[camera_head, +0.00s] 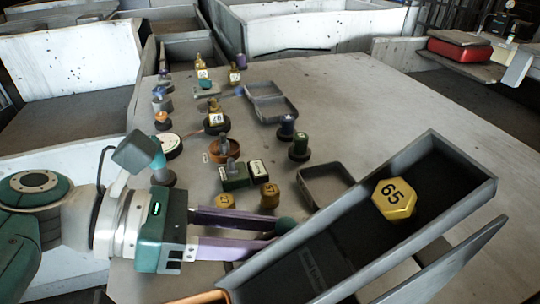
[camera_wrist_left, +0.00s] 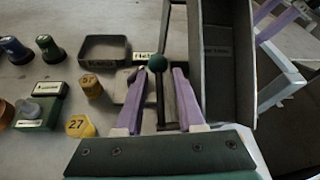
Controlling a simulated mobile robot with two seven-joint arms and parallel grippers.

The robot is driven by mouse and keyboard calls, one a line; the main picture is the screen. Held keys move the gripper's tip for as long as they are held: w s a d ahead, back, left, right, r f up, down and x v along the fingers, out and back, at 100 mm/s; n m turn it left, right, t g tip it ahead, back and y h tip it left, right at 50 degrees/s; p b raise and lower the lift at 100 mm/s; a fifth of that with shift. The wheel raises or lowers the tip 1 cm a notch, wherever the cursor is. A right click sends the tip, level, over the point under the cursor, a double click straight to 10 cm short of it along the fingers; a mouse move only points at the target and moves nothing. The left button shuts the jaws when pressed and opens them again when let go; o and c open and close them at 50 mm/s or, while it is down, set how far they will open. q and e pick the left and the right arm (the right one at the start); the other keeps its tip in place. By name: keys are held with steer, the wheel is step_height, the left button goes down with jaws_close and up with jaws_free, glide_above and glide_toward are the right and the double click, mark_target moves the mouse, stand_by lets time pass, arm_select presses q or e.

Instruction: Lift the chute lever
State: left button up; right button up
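The grey chute (camera_head: 455,150) is a sloped trough at the right of the head view, with a yellow hexagonal weight marked 65 (camera_head: 394,197) in it. The lever's dark green ball knob (camera_head: 286,226) shows beside the chute's left wall. In the left wrist view the knob (camera_wrist_left: 157,62) sits on a dark rod. My left gripper (camera_head: 272,233) is open, its purple fingers reaching the knob. In the left wrist view its fingertips (camera_wrist_left: 159,72) lie on either side of the rod, with gaps visible. Purple and pale parts at that view's right edge may be my right gripper (camera_wrist_left: 280,30).
Several yellow weights, including one marked 27 (camera_wrist_left: 80,126), and green boxes (camera_head: 235,178) stand left of the lever. An empty dark tray (camera_head: 328,185) lies just behind it. Pegs and trays crowd the table's left half; the far right (camera_head: 380,100) is bare.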

arm_select(q)
steer(key=shift+w+d+f, duration=0.1)
steer(key=shift+d+f, duration=0.15)
steer(key=shift+d, duration=0.4)
jaws_close()
stand_by(1.0)
